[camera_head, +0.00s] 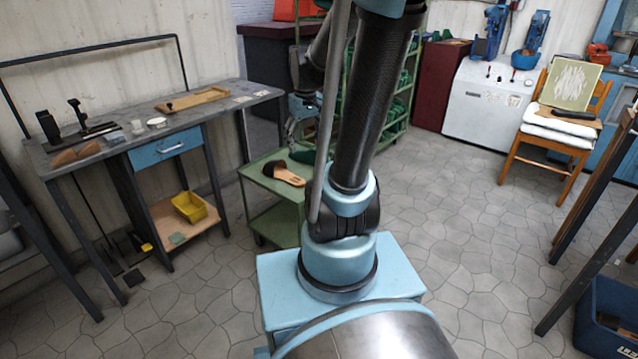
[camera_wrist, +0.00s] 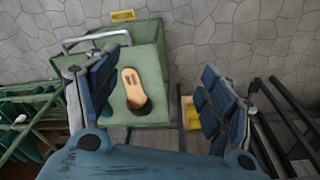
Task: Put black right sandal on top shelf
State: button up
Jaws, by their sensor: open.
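A sandal with a tan footbed and a dark strap (camera_head: 290,176) lies on the top of a green cart (camera_head: 262,171). It also shows in the wrist view (camera_wrist: 131,82), between my fingers in the picture, with its strap end towards me. I cannot tell whether it is a right sandal. My gripper (camera_wrist: 160,98) is open and empty, above the cart and apart from the sandal. In the head view my gripper (camera_head: 303,118) is partly hidden by my arm. A green shelf rack (camera_head: 408,96) stands behind my arm; its top is largely hidden.
A workbench (camera_head: 110,150) with a blue drawer and tools stands left of the cart. A yellow bin (camera_head: 190,207) sits on its lower board. A chair (camera_head: 548,140) with white cushions stands at right.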

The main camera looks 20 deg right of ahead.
jog(key=s+f+m, duration=0.1)
jog(key=s+f, duration=0.1)
jog(key=s, duration=0.6)
jog(key=s+f+m, duration=0.1)
jog(key=s+f, duration=0.2)
jog(key=s, duration=0.6)
jog(key=shift+d+m+t, duration=0.15)
jog(key=shift+m+t, duration=0.15)
jog(key=shift+t, duration=0.1)
jog(key=shift+f, duration=0.1)
